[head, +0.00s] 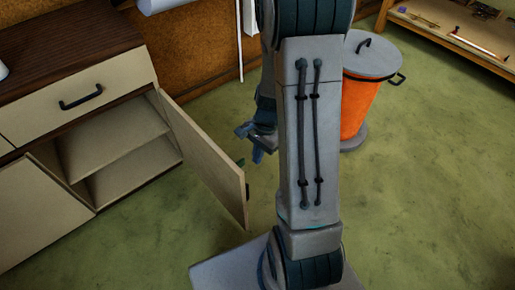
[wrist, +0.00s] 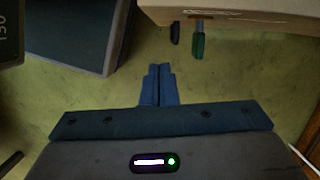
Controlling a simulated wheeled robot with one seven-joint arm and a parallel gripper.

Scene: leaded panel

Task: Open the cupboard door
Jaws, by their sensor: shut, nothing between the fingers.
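The cupboard door (head: 205,160) stands swung well out from the cupboard (head: 105,85), and the shelf (head: 115,140) inside shows. My gripper (head: 258,150) is on the outer side of the door, near its free edge, partly hidden by my arm. In the wrist view the blue fingers (wrist: 158,86) are together with nothing between them. A pale panel (wrist: 230,12), apparently the door, shows at the top right, with a dark stub and a green stub (wrist: 198,42) below its edge. These look like handle parts. The fingers are apart from them.
A closed drawer (head: 75,102) with a black handle is above the opening, and another front (head: 40,215) is at the lower left. An orange bin (head: 358,108) with a grey lid stands right of my arm. The green floor (head: 430,190) is clear at the right.

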